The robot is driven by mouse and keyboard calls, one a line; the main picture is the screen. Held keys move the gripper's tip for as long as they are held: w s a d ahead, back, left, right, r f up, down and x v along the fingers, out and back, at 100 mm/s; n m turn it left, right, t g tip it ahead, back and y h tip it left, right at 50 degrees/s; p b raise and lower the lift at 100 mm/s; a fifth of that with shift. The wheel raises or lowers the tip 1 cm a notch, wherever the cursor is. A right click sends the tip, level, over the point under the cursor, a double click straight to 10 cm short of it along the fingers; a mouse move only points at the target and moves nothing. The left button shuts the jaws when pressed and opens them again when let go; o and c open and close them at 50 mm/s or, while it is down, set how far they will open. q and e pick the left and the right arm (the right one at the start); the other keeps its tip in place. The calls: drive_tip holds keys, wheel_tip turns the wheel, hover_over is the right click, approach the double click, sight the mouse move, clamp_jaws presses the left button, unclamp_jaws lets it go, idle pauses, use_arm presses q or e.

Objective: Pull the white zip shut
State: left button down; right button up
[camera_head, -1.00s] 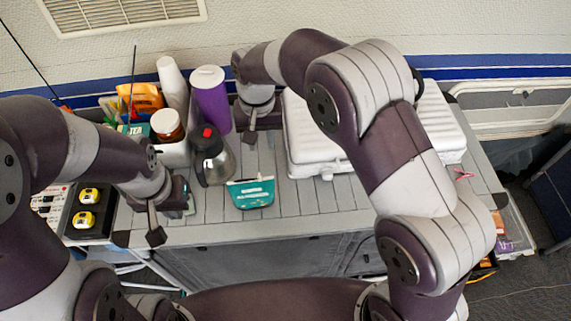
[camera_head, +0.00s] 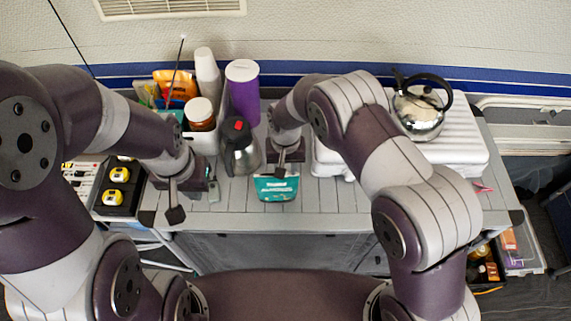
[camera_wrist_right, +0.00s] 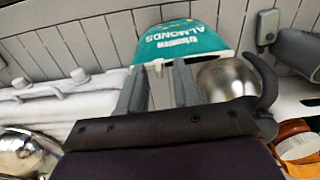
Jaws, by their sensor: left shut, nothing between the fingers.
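A teal bag (camera_head: 275,190) marked ALMONDS lies on the slatted counter. It also shows in the right wrist view (camera_wrist_right: 180,40), where a thin pale edge, seemingly the white zip (camera_wrist_right: 212,56), runs along its side nearest my fingers. In the head view the right gripper covers that edge, so I cannot tell how far the zip is shut. My right gripper (camera_head: 279,171) hangs over that side of the bag; in its wrist view the fingers (camera_wrist_right: 159,88) stand apart with nothing clear between them. My left gripper (camera_head: 175,214) is shut and empty near the counter's front edge, left of the bag.
A steel jug (camera_head: 240,155) stands close left of the bag. Behind it are a purple tumbler (camera_head: 243,95), white cups (camera_head: 207,75) and a jar (camera_head: 201,113). A white case (camera_head: 455,150) carrying a kettle (camera_head: 420,110) is at the right.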

drive_tip(key=shift+d, duration=0.15)
clamp_jaws()
idle(1.2)
